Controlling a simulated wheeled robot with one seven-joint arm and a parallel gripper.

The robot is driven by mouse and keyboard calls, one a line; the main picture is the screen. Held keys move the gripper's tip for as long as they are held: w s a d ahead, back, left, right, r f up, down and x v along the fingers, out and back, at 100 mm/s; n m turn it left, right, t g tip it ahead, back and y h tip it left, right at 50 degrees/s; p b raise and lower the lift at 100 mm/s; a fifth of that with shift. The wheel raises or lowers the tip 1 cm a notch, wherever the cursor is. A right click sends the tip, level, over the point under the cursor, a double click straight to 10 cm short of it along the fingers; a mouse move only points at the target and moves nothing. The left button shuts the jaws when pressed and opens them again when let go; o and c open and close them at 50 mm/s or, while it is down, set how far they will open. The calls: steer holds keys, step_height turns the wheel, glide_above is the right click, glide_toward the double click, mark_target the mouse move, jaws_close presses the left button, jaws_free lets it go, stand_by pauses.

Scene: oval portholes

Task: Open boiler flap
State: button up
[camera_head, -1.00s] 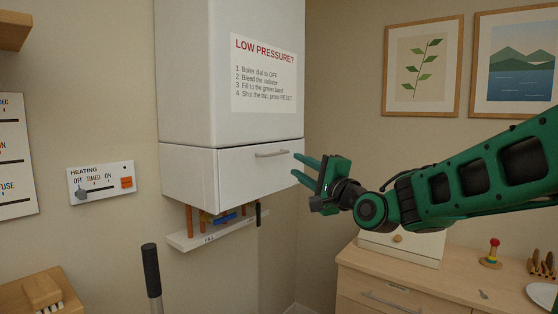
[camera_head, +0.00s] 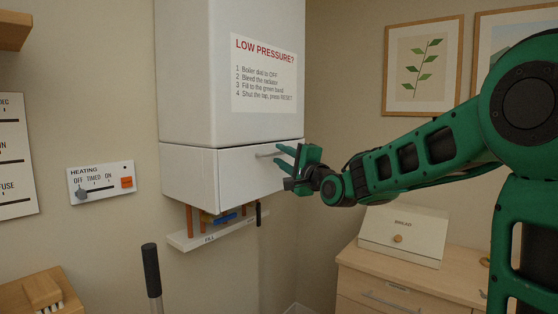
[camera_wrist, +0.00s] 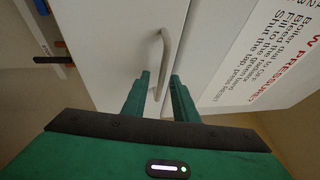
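The boiler flap (camera_head: 235,172) is the white lower front panel of the boiler, and it looks closed. Its grey bar handle (camera_head: 264,155) runs along the upper right of the panel. My gripper (camera_head: 278,157) is at the right end of the handle, fingers pointing at the flap. In the wrist view the flap (camera_wrist: 110,45) lies ahead and the curved handle (camera_wrist: 166,50) reaches down between the two green fingers of my gripper (camera_wrist: 160,80). The fingers stand apart, with a gap visible beside the handle. Part of the handle is hidden in the head view.
The white boiler body (camera_head: 195,75) with a printed notice (camera_head: 264,75) is above the flap. Copper pipes and a white shelf (camera_head: 205,236) sit below it. A heating panel (camera_head: 101,183) is on the left wall. A bread box (camera_head: 405,233) stands on the dresser at right.

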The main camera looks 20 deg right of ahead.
jaws_close()
steer(key=shift+f, duration=0.15)
stand_by(1.0)
